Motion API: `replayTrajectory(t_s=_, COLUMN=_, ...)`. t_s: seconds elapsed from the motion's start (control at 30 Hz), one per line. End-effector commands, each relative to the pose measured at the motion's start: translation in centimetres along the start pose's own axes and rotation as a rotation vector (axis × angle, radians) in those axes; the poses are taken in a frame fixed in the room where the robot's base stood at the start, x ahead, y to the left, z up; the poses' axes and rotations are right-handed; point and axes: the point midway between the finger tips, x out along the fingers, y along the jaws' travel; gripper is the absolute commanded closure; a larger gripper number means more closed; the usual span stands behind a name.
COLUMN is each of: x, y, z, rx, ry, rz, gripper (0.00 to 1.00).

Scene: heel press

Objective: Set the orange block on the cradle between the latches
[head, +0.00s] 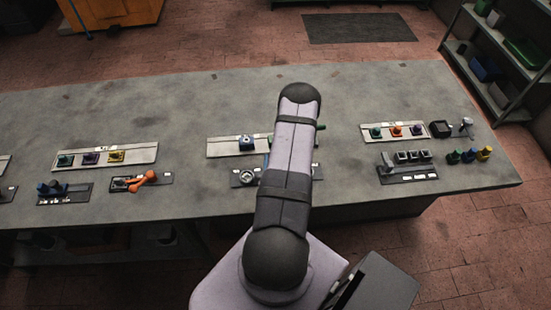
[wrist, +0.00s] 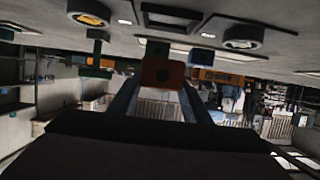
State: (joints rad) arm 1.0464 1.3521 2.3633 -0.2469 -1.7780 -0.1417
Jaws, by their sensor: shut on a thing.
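In that view a dark rectangular frame (wrist: 171,18), which looks like the cradle, lies between two round pieces, one at left (wrist: 90,12) and one at right (wrist: 243,38). These may be the latches. The block appears apart from the frame; the gap is hard to judge. In the head view my arm hides the gripper, the block and most of the dark base plate (head: 240,182) with a round silver piece (head: 248,176).
A pale tray (head: 219,147) with a blue block (head: 246,142) lies behind the plate, partly behind my arm. Other trays and fixtures stand left and right, including an orange lever (head: 143,180) and a pale tray (head: 371,137). The table's (head: 130,105) far side is mostly bare.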

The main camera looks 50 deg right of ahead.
Motion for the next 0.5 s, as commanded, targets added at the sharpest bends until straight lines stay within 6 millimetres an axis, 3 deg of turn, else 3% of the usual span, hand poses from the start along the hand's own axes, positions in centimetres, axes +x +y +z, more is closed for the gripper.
replayTrajectory(t_s=0.5, x=1.2, y=0.0, z=3.2, rx=0.0, ry=0.001, rz=-0.001, gripper=0.85)
